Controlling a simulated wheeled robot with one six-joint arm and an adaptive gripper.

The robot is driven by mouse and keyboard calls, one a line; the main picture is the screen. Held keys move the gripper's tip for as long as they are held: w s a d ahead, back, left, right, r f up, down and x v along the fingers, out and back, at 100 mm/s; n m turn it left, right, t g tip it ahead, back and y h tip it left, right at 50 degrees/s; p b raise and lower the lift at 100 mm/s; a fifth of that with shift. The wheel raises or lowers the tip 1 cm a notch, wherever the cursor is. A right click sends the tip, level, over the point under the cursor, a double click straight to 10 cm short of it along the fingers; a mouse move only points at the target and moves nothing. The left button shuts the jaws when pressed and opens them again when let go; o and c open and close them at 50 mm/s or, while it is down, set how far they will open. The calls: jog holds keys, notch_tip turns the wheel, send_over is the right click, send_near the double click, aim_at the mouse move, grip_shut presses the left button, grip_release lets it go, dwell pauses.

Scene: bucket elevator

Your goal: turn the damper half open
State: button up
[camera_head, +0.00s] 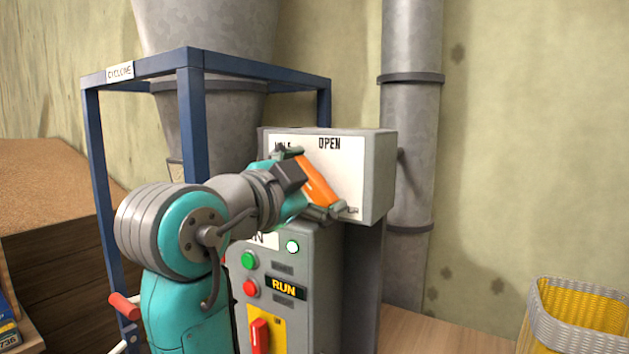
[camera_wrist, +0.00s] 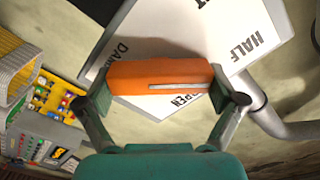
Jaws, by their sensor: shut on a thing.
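The damper handle (camera_head: 316,180) is an orange bar on the white face of the grey damper box (camera_head: 379,175). In the head view it slants from upper left to lower right, its upper end near the partly hidden HALF label; OPEN (camera_head: 330,143) is further right. In the wrist view the orange handle (camera_wrist: 130,77) has a pale line towards its right end, which lies between HALF (camera_wrist: 243,50) and the partly covered OPEN. My gripper (camera_head: 309,183) is shut on the handle, with one finger at each end, as the wrist view also shows (camera_wrist: 160,88).
Below stands a grey control panel (camera_head: 300,262) with green and red buttons, a lit RUN sign and a red switch. A blue frame (camera_head: 192,120) stands close left of my arm. A grey pipe (camera_head: 412,130) rises behind. A yellow-lined basket (camera_head: 575,315) is at right.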

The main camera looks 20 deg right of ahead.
jog(key=o, duration=0.8)
jog(key=v, duration=1.2)
